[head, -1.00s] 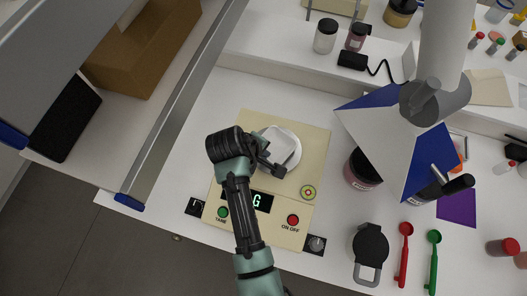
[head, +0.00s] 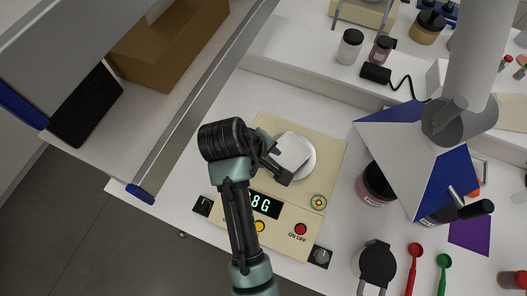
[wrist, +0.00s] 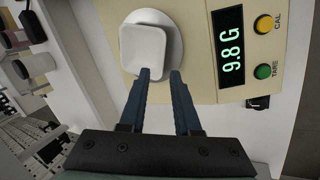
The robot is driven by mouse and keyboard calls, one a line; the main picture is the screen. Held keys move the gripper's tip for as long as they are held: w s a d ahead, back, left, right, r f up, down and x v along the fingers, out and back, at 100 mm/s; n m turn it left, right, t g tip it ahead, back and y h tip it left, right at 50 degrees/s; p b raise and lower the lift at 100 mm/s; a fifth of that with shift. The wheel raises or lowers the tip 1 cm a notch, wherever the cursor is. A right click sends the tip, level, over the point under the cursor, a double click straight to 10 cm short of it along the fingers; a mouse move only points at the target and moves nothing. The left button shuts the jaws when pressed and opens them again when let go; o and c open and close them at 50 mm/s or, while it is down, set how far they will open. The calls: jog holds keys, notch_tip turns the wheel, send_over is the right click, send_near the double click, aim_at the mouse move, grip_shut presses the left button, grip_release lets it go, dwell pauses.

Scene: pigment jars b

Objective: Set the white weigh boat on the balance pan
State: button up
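The white weigh boat (head: 291,152) rests on the round white pan (head: 310,166) of the cream balance (head: 327,150). In the wrist view the weigh boat (wrist: 143,50) looks level and sits towards one side of the pan (wrist: 177,35). My gripper (head: 280,167) is low at the near edge of the boat. In the wrist view my gripper (wrist: 160,73) has its two fingers apart, with a clear gap between them. One fingertip overlaps the boat's near edge; I cannot tell whether it touches. The display (wrist: 231,55) reads 9.8 G.
A dark jar (head: 376,185) and a blue and white angled piece (head: 412,150) stand right of the balance. Red (head: 412,268) and green (head: 441,273) spoons lie at the front right. A metal rail (head: 205,95) runs along the left. The bench between rail and balance is clear.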

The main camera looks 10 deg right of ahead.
jog(key=v, duration=0.5)
dwell(0.5)
